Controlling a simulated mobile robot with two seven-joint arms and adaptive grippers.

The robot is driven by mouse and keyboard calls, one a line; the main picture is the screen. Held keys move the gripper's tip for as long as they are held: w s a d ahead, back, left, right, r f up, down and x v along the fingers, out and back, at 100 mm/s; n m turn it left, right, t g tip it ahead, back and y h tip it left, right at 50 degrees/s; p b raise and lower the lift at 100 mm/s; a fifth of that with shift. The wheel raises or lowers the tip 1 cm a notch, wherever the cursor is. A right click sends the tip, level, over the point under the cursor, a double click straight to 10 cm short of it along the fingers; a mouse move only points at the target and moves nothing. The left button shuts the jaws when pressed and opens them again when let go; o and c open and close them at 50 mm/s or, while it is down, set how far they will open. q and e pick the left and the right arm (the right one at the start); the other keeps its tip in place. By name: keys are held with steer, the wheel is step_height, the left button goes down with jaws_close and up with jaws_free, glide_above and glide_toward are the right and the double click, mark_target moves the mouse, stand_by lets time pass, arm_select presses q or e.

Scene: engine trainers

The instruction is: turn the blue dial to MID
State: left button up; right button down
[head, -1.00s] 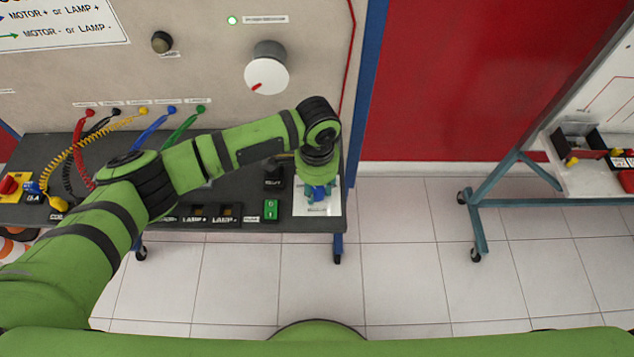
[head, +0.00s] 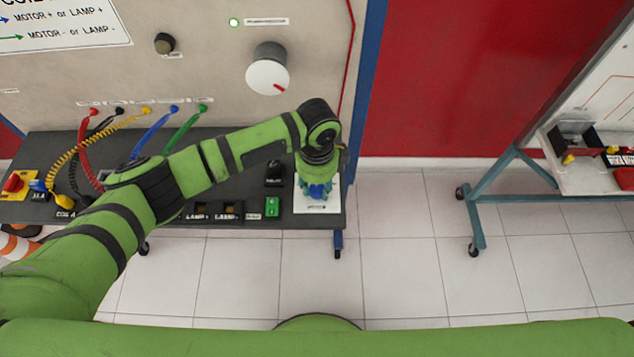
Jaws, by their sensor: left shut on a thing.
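The blue dial (head: 317,191) sits on a white plate (head: 318,208) at the right end of the dark bench top. My left gripper (head: 318,186) points down over it and is shut on it, with a teal finger at either side. The gripper and wrist hide much of the dial, and I cannot read its pointer or a MID mark. My right gripper is out of view.
On the upright panel, a large white knob (head: 267,77) has its red mark toward the lower right. A green lamp (head: 233,22) is lit. A green switch (head: 272,206) stands left of the plate. Coloured cables cross the bench's left part.

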mark_target(317, 188)
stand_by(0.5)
arm_select(q)
steer(key=o, duration=1.2)
steer(key=shift+c, duration=0.2)
step_height(317, 188, up, 12)
